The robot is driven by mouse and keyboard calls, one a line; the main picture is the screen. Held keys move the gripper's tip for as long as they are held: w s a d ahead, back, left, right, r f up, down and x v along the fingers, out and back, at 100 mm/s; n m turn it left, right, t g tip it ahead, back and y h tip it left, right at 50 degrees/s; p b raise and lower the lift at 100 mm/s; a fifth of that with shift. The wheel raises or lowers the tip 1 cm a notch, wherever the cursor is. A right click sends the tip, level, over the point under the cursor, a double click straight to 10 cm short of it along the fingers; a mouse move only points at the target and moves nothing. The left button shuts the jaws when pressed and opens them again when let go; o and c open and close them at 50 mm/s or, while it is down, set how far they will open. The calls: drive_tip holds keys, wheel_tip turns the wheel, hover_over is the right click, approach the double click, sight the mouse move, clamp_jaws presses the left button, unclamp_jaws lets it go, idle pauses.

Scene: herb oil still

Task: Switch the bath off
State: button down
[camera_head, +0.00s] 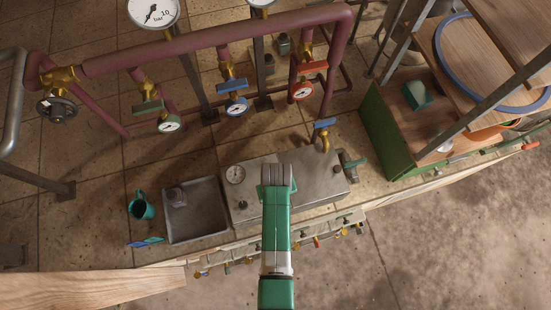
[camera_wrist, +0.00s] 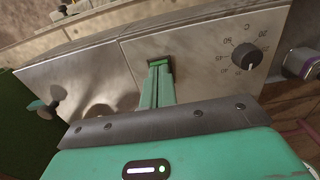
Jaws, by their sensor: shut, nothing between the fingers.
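The bath is a steel box (camera_head: 318,180) on the bench in the head view, with a round gauge on top. In the wrist view its front panel (camera_wrist: 200,73) has a black knob (camera_wrist: 246,57) with a white mark and a temperature scale. Left of the knob is a green switch (camera_wrist: 160,61) in a dark frame. My gripper (camera_wrist: 159,73) is shut and empty, its green fingers at the switch. I cannot tell whether they touch it or which way the switch is set. In the head view my arm hides the fingers and switch.
A grey tray (camera_head: 194,231) and a green mug (camera_head: 141,207) stand left of the bath. Pipes with gauges and coloured valves (camera_head: 236,106) run behind. A small tap (camera_wrist: 48,109) is left of the panel in the wrist view. A green crate (camera_head: 385,130) is at right.

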drive_tip(key=shift+f, duration=0.4)
drive_tip(key=shift+r, duration=0.1)
wheel_tip(320, 180, up, 7)
drive_tip(key=p, duration=0.6)
drive_tip(key=shift+p, duration=0.4)
